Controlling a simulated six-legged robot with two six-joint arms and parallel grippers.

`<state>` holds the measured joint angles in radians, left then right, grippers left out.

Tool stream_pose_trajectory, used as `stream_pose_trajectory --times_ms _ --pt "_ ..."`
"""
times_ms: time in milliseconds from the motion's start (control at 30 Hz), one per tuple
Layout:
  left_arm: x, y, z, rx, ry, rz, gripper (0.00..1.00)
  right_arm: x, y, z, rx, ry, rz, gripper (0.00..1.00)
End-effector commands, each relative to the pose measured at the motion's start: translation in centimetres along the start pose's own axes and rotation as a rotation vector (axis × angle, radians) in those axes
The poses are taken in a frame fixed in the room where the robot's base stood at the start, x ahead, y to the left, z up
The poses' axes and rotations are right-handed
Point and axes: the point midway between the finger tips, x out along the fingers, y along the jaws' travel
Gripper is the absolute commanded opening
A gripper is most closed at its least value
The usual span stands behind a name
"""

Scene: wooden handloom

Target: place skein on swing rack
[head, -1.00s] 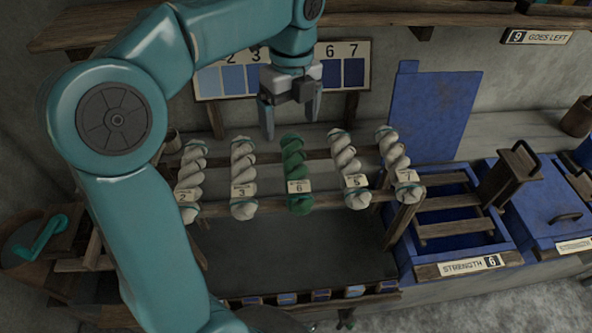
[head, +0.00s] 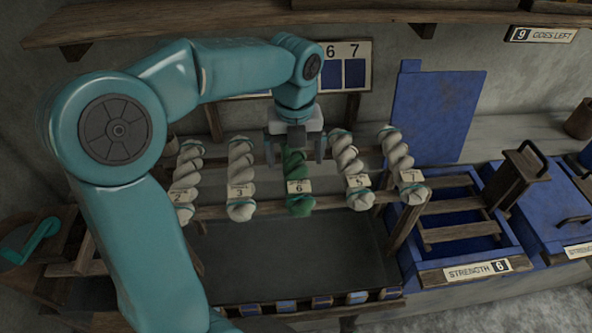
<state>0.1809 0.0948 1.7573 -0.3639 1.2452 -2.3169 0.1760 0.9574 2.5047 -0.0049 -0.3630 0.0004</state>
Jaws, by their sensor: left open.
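A green twisted skein (head: 299,198) with a tag reading 6 hangs on the wooden rails (head: 330,205), between pale skeins. My left gripper (head: 295,160) is open, pointing down over the upper part of the green skein, one finger on each side. The gripper hides the skein's top; whether the fingers touch it I cannot tell. A slatted wooden rack (head: 455,208) sits over the open blue vat (head: 480,248) labelled STRENGTH 6 at the right, with no skein on it. I cannot tell for sure that it is the swing rack. My right gripper is not seen.
Pale skeins tagged 3 (head: 240,180) and 5 (head: 350,170) hang close on either side of the green one. A lidded blue vat (head: 550,215) stands at the far right. A wooden shelf (head: 380,20) runs above. A blue panel (head: 435,115) leans on the wall.

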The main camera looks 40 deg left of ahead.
Motion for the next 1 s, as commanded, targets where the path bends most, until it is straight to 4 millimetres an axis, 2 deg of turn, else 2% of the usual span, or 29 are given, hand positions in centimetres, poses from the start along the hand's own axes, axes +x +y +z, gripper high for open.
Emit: stream_pose_trajectory --times_ms 333,633,800,833,867,900,1000 --pt "4.7 -0.3 0.2 -0.001 0.002 0.002 0.92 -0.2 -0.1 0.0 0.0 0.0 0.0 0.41" --pt "5.3 -0.3 0.3 -0.001 0.0 -0.001 0.92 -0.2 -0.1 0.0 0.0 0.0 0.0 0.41" --pt "5.2 -0.3 0.3 -0.001 0.0 0.0 0.36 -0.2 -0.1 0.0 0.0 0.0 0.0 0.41" --pt "5.2 -0.3 0.3 -0.001 0.0 0.0 0.3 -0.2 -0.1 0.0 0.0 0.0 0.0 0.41" --pt "5.2 -0.3 0.3 -0.001 0.0 0.0 0.3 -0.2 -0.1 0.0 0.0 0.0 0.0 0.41" --pt "5.2 -0.3 0.3 -0.001 -0.001 -0.001 0.25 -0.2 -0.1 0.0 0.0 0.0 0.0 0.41" --pt "5.2 -0.3 0.3 -0.001 -0.001 -0.001 0.25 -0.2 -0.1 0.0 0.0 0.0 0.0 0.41"
